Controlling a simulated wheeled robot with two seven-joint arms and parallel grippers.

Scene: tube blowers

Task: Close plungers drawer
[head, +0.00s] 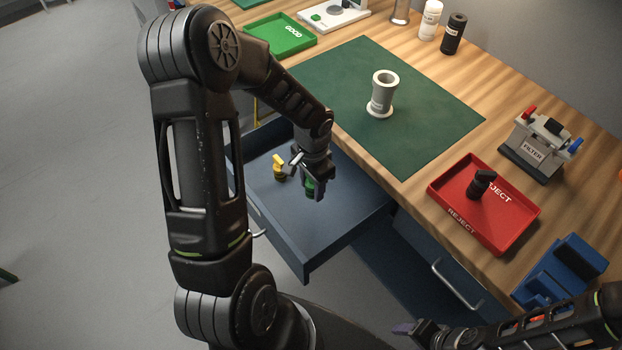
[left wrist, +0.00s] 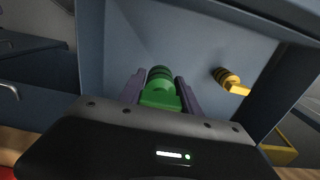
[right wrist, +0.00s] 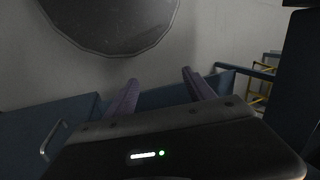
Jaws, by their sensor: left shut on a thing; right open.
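The blue plungers drawer (head: 345,222) is pulled out from under the bench. A yellow plunger (head: 279,167) stands in it; in the left wrist view the yellow plunger (left wrist: 230,82) is to the right. My left gripper (head: 311,187) is inside the drawer, shut on a green plunger (left wrist: 160,90), whose green also shows between the fingers in the head view. I cannot tell whether the plunger touches the drawer floor. The drawer's handle (head: 257,232) is partly hidden by my left arm. My right gripper (right wrist: 160,92) is open and empty, low in front of the bench.
A closed drawer's handle (head: 455,287) projects at right.

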